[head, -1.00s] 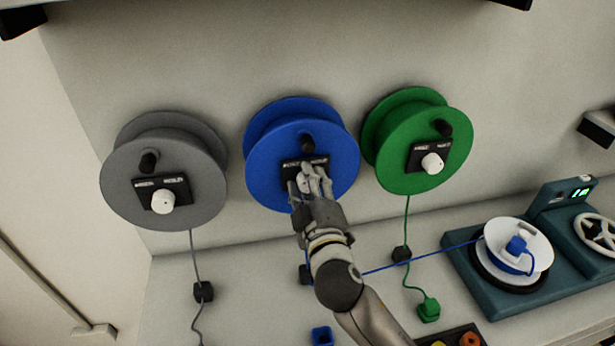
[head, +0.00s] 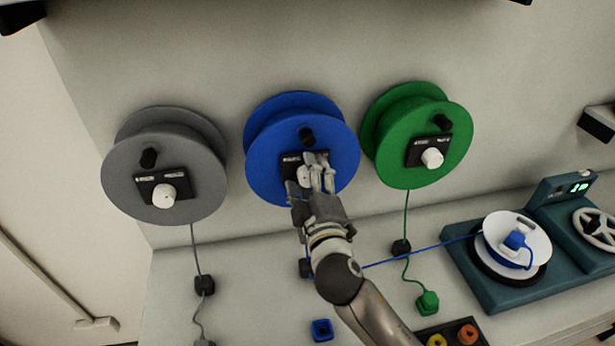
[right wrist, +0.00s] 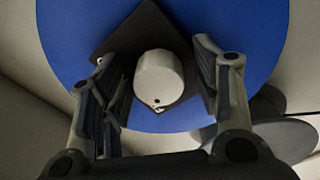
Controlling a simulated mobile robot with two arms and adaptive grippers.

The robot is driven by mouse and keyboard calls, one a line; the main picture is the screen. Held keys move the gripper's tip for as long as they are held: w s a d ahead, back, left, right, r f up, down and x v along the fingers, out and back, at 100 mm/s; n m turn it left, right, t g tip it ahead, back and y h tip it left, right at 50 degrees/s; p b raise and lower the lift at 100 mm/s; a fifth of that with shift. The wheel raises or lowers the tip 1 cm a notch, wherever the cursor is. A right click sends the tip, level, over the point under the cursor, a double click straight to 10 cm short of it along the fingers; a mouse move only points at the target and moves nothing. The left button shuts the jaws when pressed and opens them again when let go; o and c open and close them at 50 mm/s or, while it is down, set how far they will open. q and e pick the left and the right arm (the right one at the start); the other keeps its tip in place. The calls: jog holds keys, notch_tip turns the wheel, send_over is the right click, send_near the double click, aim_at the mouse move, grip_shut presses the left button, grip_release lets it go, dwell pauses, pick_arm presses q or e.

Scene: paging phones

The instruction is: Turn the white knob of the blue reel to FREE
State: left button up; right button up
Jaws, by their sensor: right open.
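The blue reel (head: 268,140) is mounted on the back wall between a grey and a green reel. A black plate (head: 290,160) on its face carries the white knob (head: 305,175), partly hidden by my right gripper (head: 318,170). In the right wrist view the white knob (right wrist: 159,77) sits between my open fingers, with a gap on both sides. A small dark mark shows on the knob's lower edge. The plate (right wrist: 150,30) looks tilted there. Its labels are too small to read. My left gripper is not in view.
The grey reel (head: 150,185) is at left and the green reel (head: 395,150) at right, each with its own white knob. A blue cord runs to a white spool (head: 530,250) on a teal machine (head: 480,280). A blue plug (head: 321,330) lies on the counter.

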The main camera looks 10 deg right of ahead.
jog(key=shift+s, duration=0.2)
jog(key=s, duration=1.1)
jog(key=shift+s+f, duration=0.25)
jog(key=shift+s, duration=0.05)
jog(key=shift+f, duration=0.1)
